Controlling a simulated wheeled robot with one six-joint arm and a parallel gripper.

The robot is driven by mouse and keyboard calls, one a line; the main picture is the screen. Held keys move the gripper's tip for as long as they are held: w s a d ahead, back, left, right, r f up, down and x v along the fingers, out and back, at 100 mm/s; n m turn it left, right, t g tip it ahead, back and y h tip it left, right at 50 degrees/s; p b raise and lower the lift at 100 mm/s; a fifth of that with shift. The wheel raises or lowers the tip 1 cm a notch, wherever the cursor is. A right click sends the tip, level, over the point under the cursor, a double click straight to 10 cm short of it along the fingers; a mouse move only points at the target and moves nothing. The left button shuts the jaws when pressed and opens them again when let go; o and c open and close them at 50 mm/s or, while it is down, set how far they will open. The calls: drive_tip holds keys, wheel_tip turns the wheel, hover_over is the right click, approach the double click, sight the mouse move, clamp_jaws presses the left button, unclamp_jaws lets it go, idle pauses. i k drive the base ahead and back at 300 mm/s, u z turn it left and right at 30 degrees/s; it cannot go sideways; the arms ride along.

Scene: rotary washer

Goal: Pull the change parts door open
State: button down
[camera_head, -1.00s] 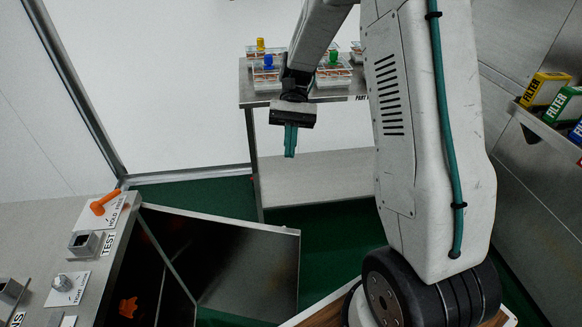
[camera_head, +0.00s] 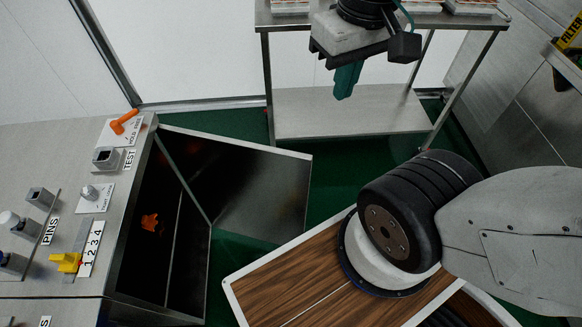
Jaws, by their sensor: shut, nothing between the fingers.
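The change parts door (camera_head: 262,183) is a dark metal panel at the right side of the cabinet. It stands swung well out from the open cabinet (camera_head: 150,235), whose dark inside shows. An orange part (camera_head: 150,222) is inside the cabinet. My gripper (camera_head: 345,82) has teal fingers, shut and empty, pointing down. It is in the air above and to the right of the door, apart from it in the picture. The door's handle cannot be made out.
The cabinet top carries an orange lever (camera_head: 125,121), a TEST socket (camera_head: 105,157), a knob (camera_head: 90,192) and a yellow slider (camera_head: 66,262). A steel table (camera_head: 350,112) stands behind my gripper. Green floor (camera_head: 345,170) shows between the door and table.

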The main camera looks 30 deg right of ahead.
sight(256, 191)
drive_tip(key=u, duration=1.4)
drive_tip(key=k, duration=1)
drive_tip(key=z, duration=1.05)
